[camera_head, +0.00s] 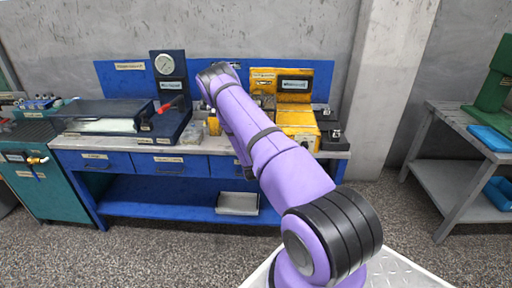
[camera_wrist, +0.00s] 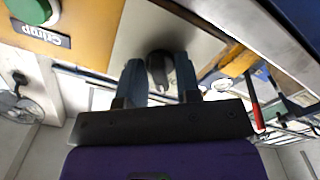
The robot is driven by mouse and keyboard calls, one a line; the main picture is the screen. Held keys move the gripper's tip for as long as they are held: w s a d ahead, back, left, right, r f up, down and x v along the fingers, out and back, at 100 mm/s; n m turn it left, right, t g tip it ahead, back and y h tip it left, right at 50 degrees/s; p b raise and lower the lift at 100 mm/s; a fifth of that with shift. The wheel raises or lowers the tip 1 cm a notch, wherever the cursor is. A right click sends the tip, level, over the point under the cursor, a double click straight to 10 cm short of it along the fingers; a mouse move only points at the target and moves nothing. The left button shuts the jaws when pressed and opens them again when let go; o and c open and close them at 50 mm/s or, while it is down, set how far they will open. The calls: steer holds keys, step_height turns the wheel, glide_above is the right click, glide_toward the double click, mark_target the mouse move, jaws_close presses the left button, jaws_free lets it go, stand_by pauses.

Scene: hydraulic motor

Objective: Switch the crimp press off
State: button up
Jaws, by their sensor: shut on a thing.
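The crimp press (camera_head: 297,117) is a yellow machine with a small dark display, at the right of the blue workbench in the head view. In the wrist view its yellow panel (camera_wrist: 85,12) carries a "Crimp" label and a green button (camera_wrist: 36,8), upper left. My gripper (camera_wrist: 160,72) is beside this panel, its two fingers on either side of a small dark knob-like part (camera_wrist: 158,66) in front of a pale surface. The fingers are closed on that part. Which way the part is set cannot be told. In the head view my arm hides the gripper.
A dark gauge stand (camera_head: 167,68) with a red-handled tool stands left on the workbench (camera_head: 186,148). A dark flat-topped unit (camera_head: 100,111) is farther left. A small black box (camera_head: 333,139) sits right of the press. A grey table (camera_head: 450,125) stands at far right beyond a pillar.

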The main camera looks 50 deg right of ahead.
steer(key=shift+f+n, duration=0.1)
steer(key=shift+n, duration=0.5)
steer(key=shift+s, duration=0.1)
steer(key=o, duration=0.6)
steer(key=v, duration=1.1)
